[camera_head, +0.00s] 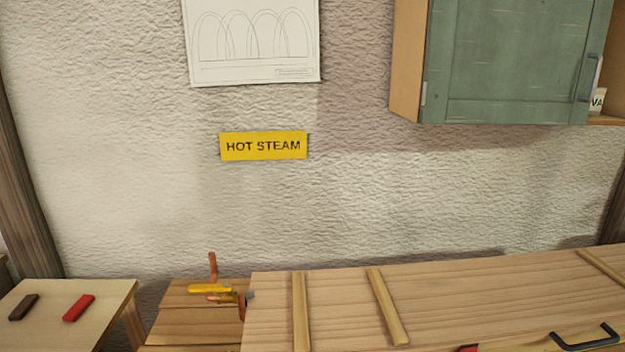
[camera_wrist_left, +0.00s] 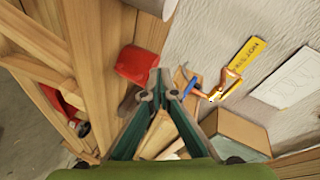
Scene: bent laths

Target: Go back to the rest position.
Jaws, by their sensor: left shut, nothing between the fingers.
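My left gripper (camera_wrist_left: 165,88) shows in the left wrist view. Its two green fingers meet at the tips and hold nothing. It is not in the head view, and my right gripper is in neither view. In the head view, a long wooden box (camera_head: 450,300) stands along the wall, with wooden strips across its top and a black handle (camera_head: 585,337). A pipe valve with a yellow lever (camera_head: 209,288) is at its left end. The valve also shows in the left wrist view (camera_wrist_left: 217,90), to the right of the fingertips.
A small table (camera_head: 112,297) at the left bears a dark brown piece (camera_head: 23,307) and a red piece (camera_head: 79,308). A green-doored cabinet (camera_head: 510,60) hangs upper right. A yellow sign (camera_head: 263,146) and a drawing (camera_head: 250,40) are on the wall. A red object (camera_wrist_left: 137,65) lies near the fingertips in the wrist picture.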

